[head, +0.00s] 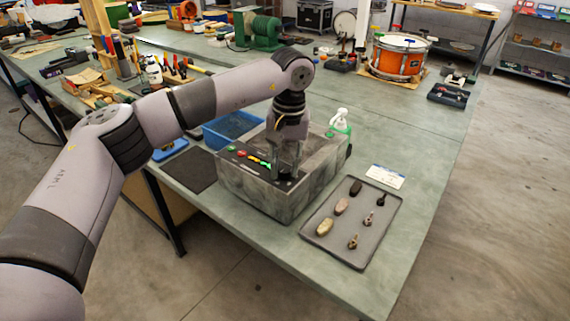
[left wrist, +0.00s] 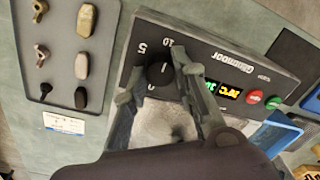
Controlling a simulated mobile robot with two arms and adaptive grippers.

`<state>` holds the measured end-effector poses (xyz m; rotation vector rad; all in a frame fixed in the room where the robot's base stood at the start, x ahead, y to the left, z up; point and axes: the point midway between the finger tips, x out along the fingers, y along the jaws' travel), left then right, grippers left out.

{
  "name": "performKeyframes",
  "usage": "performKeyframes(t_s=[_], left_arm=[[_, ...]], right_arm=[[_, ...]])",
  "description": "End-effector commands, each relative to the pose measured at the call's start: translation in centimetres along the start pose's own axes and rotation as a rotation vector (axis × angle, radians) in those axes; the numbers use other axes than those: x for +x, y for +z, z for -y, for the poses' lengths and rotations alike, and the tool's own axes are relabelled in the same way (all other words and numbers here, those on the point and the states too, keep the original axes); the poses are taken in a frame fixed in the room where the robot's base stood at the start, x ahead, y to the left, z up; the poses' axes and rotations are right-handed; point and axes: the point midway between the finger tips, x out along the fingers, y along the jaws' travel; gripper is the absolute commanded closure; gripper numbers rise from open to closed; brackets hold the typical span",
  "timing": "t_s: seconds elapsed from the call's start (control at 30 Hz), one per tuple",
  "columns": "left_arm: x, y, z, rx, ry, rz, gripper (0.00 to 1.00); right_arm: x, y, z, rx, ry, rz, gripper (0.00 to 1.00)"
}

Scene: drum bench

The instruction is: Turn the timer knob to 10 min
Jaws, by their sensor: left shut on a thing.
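The machine (head: 240,190) is a grey box with a black control panel on the bench. In the left wrist view, its panel (left wrist: 222,57) carries the round black timer knob (left wrist: 160,75), with 0, 5 and 10 marked around it. A pale pointer line on the knob faces roughly toward the 10 side; its exact reading is hard to tell. My left gripper (head: 285,172) reaches down onto the panel, its fingers on either side of the knob and shut on it. My right gripper is not in view.
A lit display (left wrist: 222,90) and red and green buttons (left wrist: 255,97) sit along the panel. A grey tray (head: 350,250) with stones and small metal parts lies right of the machine. A blue bin (head: 232,128) and a spray bottle (head: 340,122) stand close behind.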

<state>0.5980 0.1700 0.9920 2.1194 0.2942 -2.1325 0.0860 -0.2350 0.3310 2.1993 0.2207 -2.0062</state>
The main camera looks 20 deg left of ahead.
Motion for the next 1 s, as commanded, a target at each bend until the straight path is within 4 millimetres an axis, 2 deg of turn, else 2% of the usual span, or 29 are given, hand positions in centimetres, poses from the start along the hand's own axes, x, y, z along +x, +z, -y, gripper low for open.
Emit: performKeyframes(t_s=[0.1,0.13,0.43,0.77,0.87,1.0], left_arm=[[-0.2,-0.1,0.0,-0.001,0.002,-0.005,1.0],[-0.2,-0.1,0.0,-0.001,0.002,-0.005,0.74],[-0.1,0.0,0.0,-0.001,0.001,-0.002,0.54],[-0.3,0.0,0.0,-0.001,0.0,-0.001,0.54],[-1.2,0.0,0.0,-0.001,0.001,-0.002,0.54],[-3.9,-0.1,0.0,-0.002,0.002,-0.004,0.54]], right_arm=[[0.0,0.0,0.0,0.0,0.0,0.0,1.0],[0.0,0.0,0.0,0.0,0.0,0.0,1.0],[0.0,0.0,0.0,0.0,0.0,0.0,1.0],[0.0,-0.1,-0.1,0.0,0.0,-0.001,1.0],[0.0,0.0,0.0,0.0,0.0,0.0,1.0],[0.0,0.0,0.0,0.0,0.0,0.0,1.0]])
